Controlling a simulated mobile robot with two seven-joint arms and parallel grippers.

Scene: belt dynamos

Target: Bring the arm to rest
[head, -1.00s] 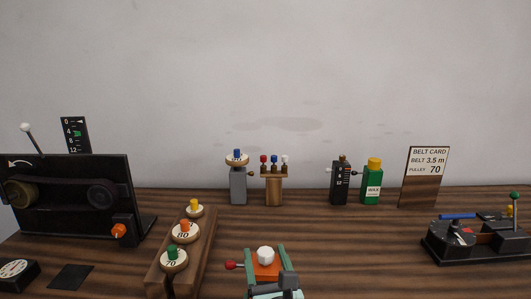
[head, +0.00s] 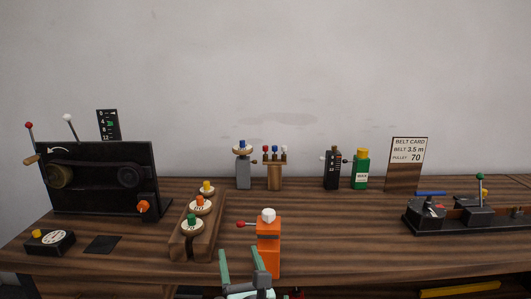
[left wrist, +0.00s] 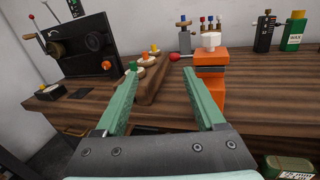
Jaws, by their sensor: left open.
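My left gripper (head: 241,256) is open and empty at the table's front edge in the head view. Its two green fingers show wide apart in the left wrist view (left wrist: 160,72). Just beyond it stands an orange post (head: 268,246) with a white knob on top and a red-tipped lever on its left side. The orange post also shows in the left wrist view (left wrist: 211,66), right of the fingertips and with nothing between the fingers. My right gripper is in neither view.
A wooden rack (head: 184,243) of numbered pulleys stands left of the post. A black belt machine (head: 100,190) is at the left. A belt card (head: 407,165), a green wax bottle (head: 361,170) and a black device (head: 445,218) stand to the right. The table's (head: 330,240) middle right is clear.

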